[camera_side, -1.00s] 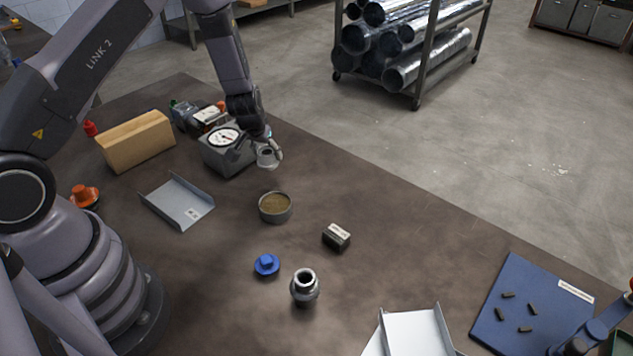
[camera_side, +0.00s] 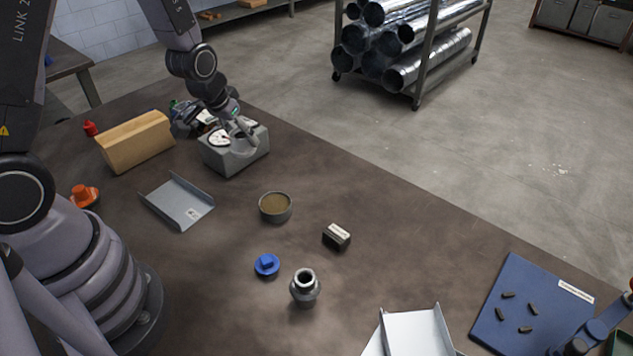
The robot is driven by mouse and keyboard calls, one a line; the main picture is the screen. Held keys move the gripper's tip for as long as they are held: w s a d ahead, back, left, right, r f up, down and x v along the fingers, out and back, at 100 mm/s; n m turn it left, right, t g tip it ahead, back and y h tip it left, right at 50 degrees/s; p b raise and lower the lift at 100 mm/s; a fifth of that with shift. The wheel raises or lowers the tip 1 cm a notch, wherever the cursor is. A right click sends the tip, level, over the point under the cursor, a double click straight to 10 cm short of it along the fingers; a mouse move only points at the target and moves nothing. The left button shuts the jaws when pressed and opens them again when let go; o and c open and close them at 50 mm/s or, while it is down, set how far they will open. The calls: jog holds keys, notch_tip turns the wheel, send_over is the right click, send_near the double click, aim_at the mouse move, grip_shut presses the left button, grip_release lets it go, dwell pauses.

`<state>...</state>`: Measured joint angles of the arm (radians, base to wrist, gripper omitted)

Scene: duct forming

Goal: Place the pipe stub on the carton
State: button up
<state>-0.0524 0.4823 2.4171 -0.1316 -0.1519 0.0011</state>
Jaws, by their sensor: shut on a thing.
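The carton (camera_side: 137,142), a plain tan box, lies to the left of the gripper near the back left of the bench, with a clear top.
Dark bottles or cans (camera_side: 187,117) stand between the carton and the gauge block. A bent sheet-metal channel (camera_side: 178,202), a round tin (camera_side: 275,207), a blue cap (camera_side: 267,265), a metal fitting (camera_side: 305,290) and a small dark block (camera_side: 337,236) lie forward. The bench centre right is clear.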

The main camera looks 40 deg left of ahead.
jog(key=s+a+r+n+g+y, duration=0.1)
jog(key=s+a+r+n, duration=0.15)
jog(key=a, duration=0.75)
jog(key=s+a+r+n+y, duration=0.15)
jog(key=s+a+n, duration=0.25)
jog(key=a, duration=0.6)
jog(key=s+a+r+n+g+y, duration=0.15)
jog(key=s+a+n, duration=0.25)
jog(key=s+a, duration=0.5)
send_near(132, 124)
jog(key=shift+w+a+f, duration=0.15)
jog(key=shift+a+f, duration=0.15)
jog(key=shift+a, duration=0.4)
jog(key=shift+w+a+f, duration=0.25)
jog(key=shift+a+f, duration=0.1)
jog(key=shift+f, duration=0.1)
jog(key=shift+w+a+f, duration=0.1)
jog(key=shift+f, duration=1.6)
